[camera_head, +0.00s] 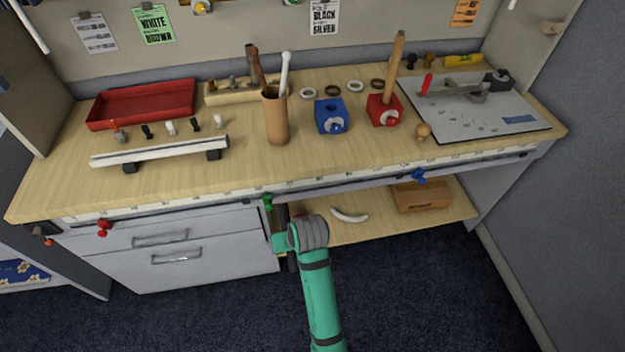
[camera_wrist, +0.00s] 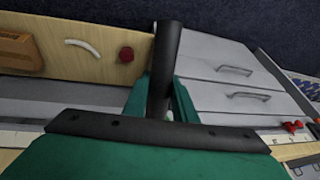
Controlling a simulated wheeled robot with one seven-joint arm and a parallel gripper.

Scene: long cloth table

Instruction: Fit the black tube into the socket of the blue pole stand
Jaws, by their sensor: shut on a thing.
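The blue pole stand (camera_head: 330,117) sits on the table top, with a dark round socket opening in its upper face and a pale knob on its front. My gripper (camera_head: 284,241) is in front of the table's front edge, nearer to the camera and lower in the picture than the stand. It is shut on the black tube (camera_head: 284,213), which stands roughly upright in the head view. In the wrist view the tube (camera_wrist: 165,65) rises between the teal fingers, slightly tilted. Its lower part is partly hidden by my gripper. The stand does not show in the wrist view.
Left of the blue stand is a tan cup (camera_head: 276,120) with sticks; right is a red stand (camera_head: 383,111) holding a wooden pole (camera_head: 396,62). Several rings lie behind. Below the table are drawers (camera_head: 170,250) and a shelf (camera_head: 365,222).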

